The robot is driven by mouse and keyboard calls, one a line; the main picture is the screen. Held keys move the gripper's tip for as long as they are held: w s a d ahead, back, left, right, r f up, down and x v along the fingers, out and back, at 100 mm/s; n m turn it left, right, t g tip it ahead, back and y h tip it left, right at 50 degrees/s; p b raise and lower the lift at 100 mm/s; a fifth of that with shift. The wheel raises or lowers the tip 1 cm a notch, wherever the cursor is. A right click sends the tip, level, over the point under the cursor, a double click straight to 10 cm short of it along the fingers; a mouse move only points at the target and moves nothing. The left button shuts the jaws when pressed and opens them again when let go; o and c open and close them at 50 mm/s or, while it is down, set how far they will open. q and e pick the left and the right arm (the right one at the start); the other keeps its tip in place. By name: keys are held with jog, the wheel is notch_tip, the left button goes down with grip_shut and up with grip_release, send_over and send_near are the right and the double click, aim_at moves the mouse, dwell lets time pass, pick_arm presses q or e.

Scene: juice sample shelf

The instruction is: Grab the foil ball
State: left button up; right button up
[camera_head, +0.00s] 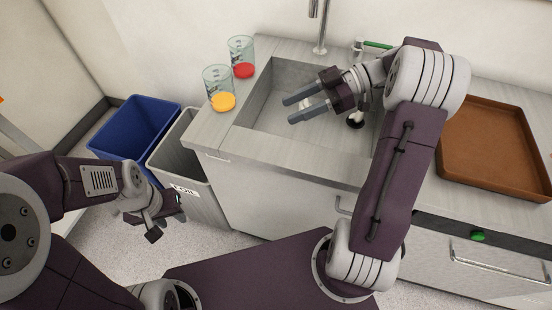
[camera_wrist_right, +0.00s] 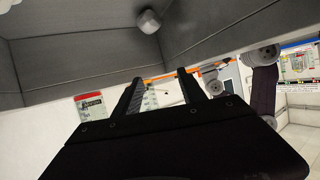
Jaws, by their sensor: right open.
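A small grey foil ball (camera_wrist_right: 148,21) shows at the top of the right wrist view, against the grey sink wall and floor. In the head view a small pale patch, likely the foil ball (camera_head: 305,103), shows between my right gripper's fingers. My right gripper (camera_head: 288,110) is over the sink, pointing left, with its fingers apart and nothing held. Its open fingers also show in the right wrist view (camera_wrist_right: 160,76), apart from the ball. My left gripper (camera_head: 167,222) is low at the left, in front of the grey bin; its finger opening is unclear.
The sink (camera_head: 262,112) has raised walls around my right gripper. Beakers with yellow (camera_head: 222,101) and red (camera_head: 243,70) contents stand on the counter at its left. A brown tray (camera_head: 500,140) lies right. A blue bin (camera_head: 135,128) and a labelled grey bin (camera_head: 178,150) stand left.

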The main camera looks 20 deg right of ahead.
notch_tip(320, 180, down, 8)
jog(key=shift+d+f+b, duration=0.15)
jog(key=shift+f+b, duration=0.05)
jog(key=shift+b, duration=1.05)
jog(key=shift+w+a+f+n, duration=0.1)
jog(key=shift+a+f+n, duration=0.05)
jog(key=shift+a+f, duration=0.3)
jog(key=shift+a+f+n, duration=0.15)
jog(key=shift+a+f, duration=0.05)
jog(key=shift+a, duration=0.55)
jog(key=b+x, duration=0.1)
jog(key=x, duration=0.4)
pick_arm(q)
jog(key=f, duration=0.4)
jog(key=shift+s+f, duration=0.1)
jog(key=shift+s, duration=0.1)
pick_arm(e)
jog(key=c, duration=1)
